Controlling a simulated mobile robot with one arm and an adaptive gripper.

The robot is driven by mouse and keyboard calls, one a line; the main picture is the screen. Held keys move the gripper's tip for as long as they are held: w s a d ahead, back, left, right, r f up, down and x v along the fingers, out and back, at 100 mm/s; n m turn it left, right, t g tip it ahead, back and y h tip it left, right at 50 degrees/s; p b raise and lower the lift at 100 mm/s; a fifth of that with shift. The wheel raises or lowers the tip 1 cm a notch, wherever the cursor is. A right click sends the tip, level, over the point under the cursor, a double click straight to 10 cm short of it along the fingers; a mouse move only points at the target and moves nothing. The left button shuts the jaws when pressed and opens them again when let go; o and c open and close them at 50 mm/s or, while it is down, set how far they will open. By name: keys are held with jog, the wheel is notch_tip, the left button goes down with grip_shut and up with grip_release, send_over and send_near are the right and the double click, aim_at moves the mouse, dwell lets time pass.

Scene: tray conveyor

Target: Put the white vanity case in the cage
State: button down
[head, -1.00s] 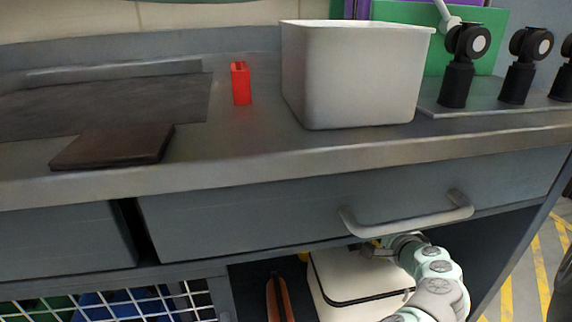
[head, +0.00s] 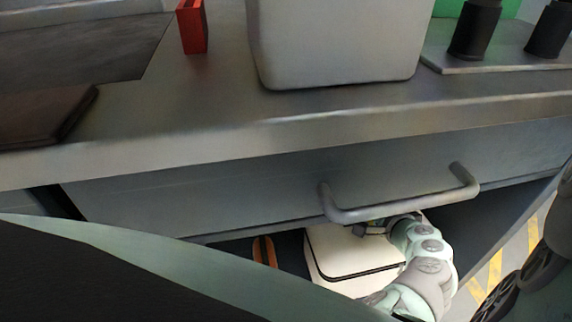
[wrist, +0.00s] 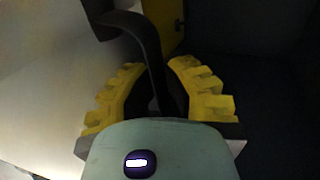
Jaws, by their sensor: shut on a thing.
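The white vanity case (head: 345,252), with a dark seam, sits in the open space under the counter in the head view. In the wrist view its pale side (wrist: 45,85) fills the left. My gripper (wrist: 155,68) is shut on the case's dark handle (wrist: 145,30), which passes between the yellow fingers. In the head view my gripper (head: 372,229) is at the case's top, under the drawer handle, partly hidden by my arm. The cage is not visible now.
The drawer handle (head: 400,200) juts out just above my arm. An orange-and-dark object (head: 264,251) stands left of the case. The counter (head: 200,125) holds a grey-white bin (head: 335,40), a red block (head: 192,28) and a dark flat slab (head: 45,115).

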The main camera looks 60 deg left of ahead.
notch_tip(320, 180, down, 3)
jog(key=shift+w+a+f+b, duration=0.15)
jog(key=shift+b, duration=0.95)
jog(key=shift+a, duration=0.15)
jog(key=c, duration=1.7)
grip_release()
jog(key=o, duration=0.6)
jog(key=shift+d, duration=0.2)
notch_tip(320, 180, up, 5)
jog(key=p, duration=0.3)
send_over(389, 256)
jog(key=shift+w+a, duration=0.25)
jog(key=shift+w, duration=0.05)
jog(key=shift+s+d+r, duration=0.2)
jog(key=shift+d, duration=0.15)
